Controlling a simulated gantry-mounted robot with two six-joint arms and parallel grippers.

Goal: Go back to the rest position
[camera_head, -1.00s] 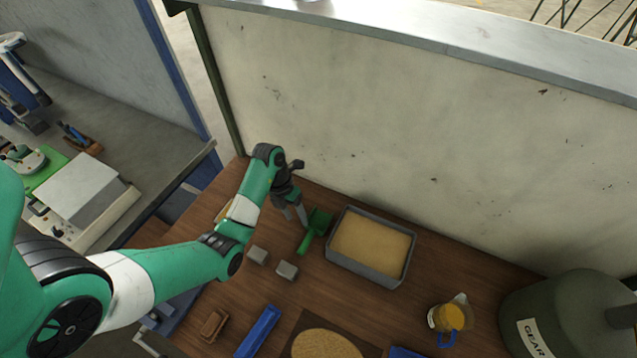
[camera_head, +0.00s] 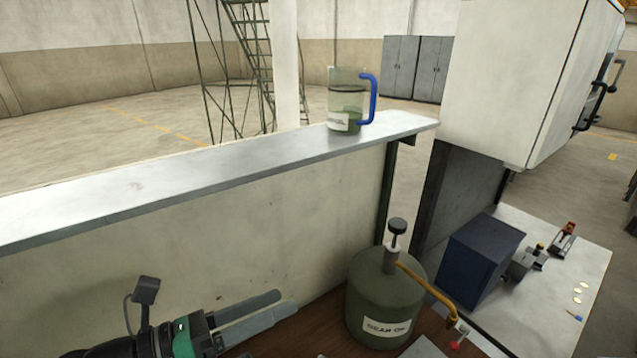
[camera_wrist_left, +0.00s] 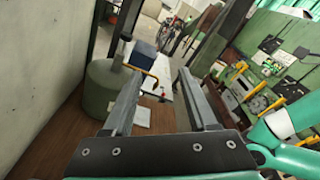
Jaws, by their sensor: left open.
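My left gripper (camera_head: 282,302) is at the bottom of the head view, in front of the pale wall panel and left of the green gear oil can (camera_head: 383,303). Its two grey fingers are apart with nothing between them. In the left wrist view the fingers (camera_wrist_left: 160,78) point across the wooden bench, with the can (camera_wrist_left: 112,92) beyond the left finger. My right gripper is not in view.
A jug with a blue handle (camera_head: 347,102) stands on the metal ledge (camera_head: 200,170) above the panel. A blue box (camera_head: 483,258) and small tools are on a pale table (camera_head: 585,265) at the right. The floor behind the panel is open.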

